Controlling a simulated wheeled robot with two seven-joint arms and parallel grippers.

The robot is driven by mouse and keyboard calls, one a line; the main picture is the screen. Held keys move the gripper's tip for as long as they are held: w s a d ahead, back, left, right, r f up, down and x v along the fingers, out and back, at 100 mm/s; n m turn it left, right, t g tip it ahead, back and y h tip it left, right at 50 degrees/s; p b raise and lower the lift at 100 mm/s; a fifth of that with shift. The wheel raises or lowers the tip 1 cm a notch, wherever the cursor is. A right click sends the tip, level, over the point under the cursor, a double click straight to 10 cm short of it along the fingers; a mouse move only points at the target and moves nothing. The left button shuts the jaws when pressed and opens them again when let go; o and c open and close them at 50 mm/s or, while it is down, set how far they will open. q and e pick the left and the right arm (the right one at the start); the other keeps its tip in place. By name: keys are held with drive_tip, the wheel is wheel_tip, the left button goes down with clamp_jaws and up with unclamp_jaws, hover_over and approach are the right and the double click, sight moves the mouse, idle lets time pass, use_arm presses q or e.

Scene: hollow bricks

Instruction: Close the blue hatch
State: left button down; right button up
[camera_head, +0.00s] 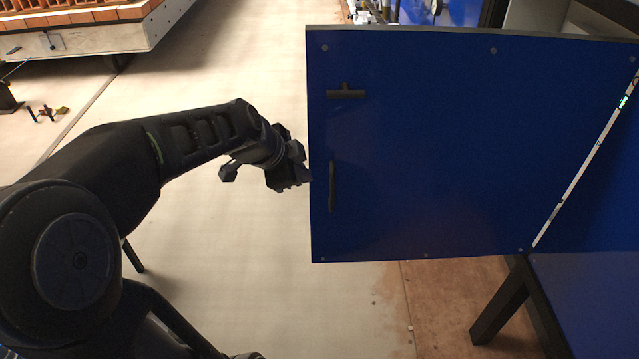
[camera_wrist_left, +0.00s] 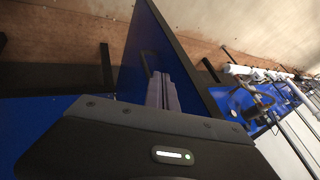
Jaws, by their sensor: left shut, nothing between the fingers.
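The blue hatch (camera_head: 430,150) is a large flat panel standing open, hinged on its right side along a pale strip. It carries a black T-shaped latch (camera_head: 346,92) and a black vertical bar handle (camera_head: 333,186) near its left edge. My left gripper (camera_head: 306,178) is shut and empty, with its tips at the hatch's left edge, near the bar handle's height. I cannot tell whether it touches the hatch. In the left wrist view the shut fingers (camera_wrist_left: 162,90) lie in front of the blue hatch (camera_wrist_left: 137,60). My right gripper is not in view.
A blue machine body (camera_head: 595,290) with a black leg (camera_head: 500,300) stands at the lower right. A rack of orange bricks (camera_head: 75,22) is at the upper left. The pale floor (camera_head: 220,75) left of the hatch is mostly clear. Pipes and machinery (camera_wrist_left: 265,95) show in the wrist view.

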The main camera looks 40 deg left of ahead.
use_arm(q)
drive_tip(key=p, duration=0.2)
approach(327, 190)
drive_tip(key=x, duration=0.5)
drive_tip(key=shift+s+d, duration=0.1)
drive_tip(key=shift+d, duration=0.05)
